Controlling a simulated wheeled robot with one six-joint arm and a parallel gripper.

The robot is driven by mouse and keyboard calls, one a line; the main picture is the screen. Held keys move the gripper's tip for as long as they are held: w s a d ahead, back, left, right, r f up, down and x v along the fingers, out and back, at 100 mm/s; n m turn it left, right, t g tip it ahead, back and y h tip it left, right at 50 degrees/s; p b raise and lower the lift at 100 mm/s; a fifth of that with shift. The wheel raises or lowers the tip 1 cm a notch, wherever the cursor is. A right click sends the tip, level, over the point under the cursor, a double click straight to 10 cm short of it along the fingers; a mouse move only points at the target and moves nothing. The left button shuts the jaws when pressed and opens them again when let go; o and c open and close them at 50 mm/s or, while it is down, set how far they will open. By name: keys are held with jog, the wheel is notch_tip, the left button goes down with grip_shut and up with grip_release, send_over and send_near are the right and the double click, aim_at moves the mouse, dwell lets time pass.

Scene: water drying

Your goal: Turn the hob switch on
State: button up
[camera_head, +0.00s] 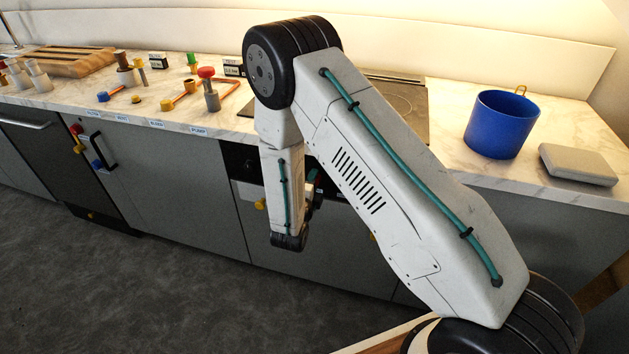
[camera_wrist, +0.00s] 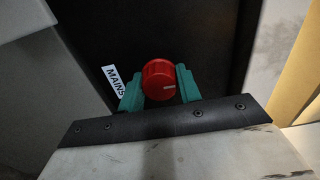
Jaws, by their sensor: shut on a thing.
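A round red knob (camera_wrist: 158,78) sits on a dark panel in the wrist view, beside a white label reading MAINS (camera_wrist: 115,82). In the head view my arm hides the knob and most of the gripper, which is low at the cabinet front. The dark hob (camera_head: 405,97) lies in the worktop, partly behind my arm.
A blue pot (camera_head: 500,124) and a flat grey box (camera_head: 578,164) stand on the worktop at right. Pipe parts and valves (camera_head: 207,90) and a wooden board (camera_head: 68,62) are at left. A yellow knob (camera_head: 261,204) is on the cabinet front. The floor (camera_head: 130,290) at left is clear.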

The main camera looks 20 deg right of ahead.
jog(key=o, duration=1)
jog(key=shift+c, duration=0.2)
jog(key=v, duration=0.7)
jog(key=shift+s+a, duration=0.2)
jog(key=shift+s, duration=0.15)
